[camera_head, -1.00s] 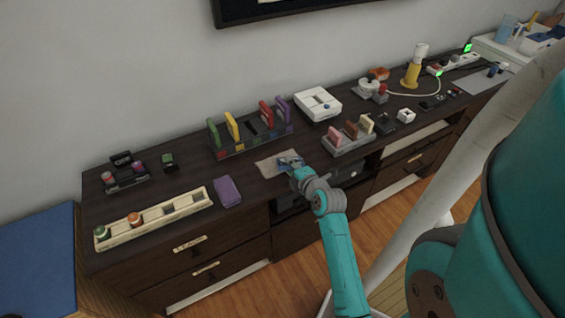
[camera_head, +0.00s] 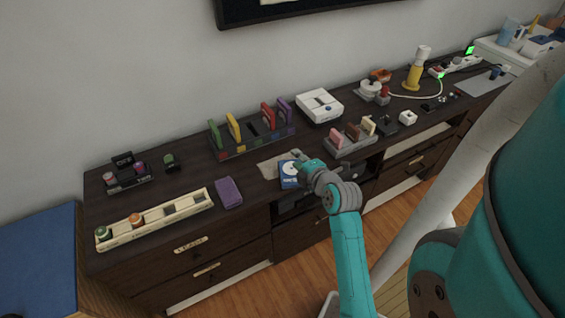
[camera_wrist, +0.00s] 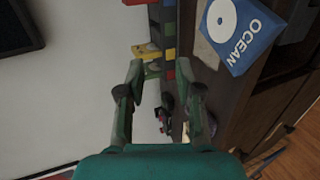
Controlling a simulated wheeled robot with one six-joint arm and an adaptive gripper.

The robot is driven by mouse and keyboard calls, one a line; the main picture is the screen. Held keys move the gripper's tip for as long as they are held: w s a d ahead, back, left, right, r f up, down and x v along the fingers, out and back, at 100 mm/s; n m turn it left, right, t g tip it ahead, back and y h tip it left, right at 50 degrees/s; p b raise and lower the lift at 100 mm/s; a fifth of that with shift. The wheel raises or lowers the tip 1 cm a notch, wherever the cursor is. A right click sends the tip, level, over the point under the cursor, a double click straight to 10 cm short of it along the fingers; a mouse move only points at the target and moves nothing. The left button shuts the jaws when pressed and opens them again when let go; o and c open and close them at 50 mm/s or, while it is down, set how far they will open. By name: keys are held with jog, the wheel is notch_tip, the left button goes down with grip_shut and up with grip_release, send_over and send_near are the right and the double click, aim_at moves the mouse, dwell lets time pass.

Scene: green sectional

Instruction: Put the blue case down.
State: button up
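The blue case (camera_head: 289,176), with a white disc and the word OCEAN on its face, lies face up on the dark cabinet top, partly over the front of a grey mat (camera_head: 268,168). In the wrist view the case (camera_wrist: 243,32) is at the upper right, outside my fingers and apart from them. My gripper (camera_wrist: 163,72) is open, with nothing between its two fingers. In the head view my gripper (camera_head: 304,164) is just right of the case and hides part of its right side.
A purple case (camera_head: 229,192) lies left of the mat. A rack of coloured cases (camera_head: 252,140) stands behind it. A grey holder (camera_head: 350,145) with several upright pieces stands close on the right. A cream tray (camera_head: 170,216) is at left. The cabinet's front edge is near.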

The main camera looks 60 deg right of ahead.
dwell(0.3)
jog(key=s+a+f+m+t+y, duration=0.1)
jog(key=s+a+f+m, duration=0.2)
jog(key=a, duration=0.8)
jog(key=s+a+f+m+y, duration=0.1)
jog(key=s+a+f+m, duration=0.15)
jog(key=a, duration=0.75)
jog(key=s+a+r+m+t+y, duration=0.1)
jog(key=s+a+r+m+y, duration=0.1)
jog(key=s+a, duration=0.5)
jog(key=s+a+r+m+t+y, duration=0.1)
jog(key=s+a+r+m+y, duration=0.2)
jog(key=s+a, duration=0.5)
jog(key=shift+s+r+y, duration=0.3)
jog(key=shift+s+y, duration=0.2)
jog(key=shift+s, duration=0.45)
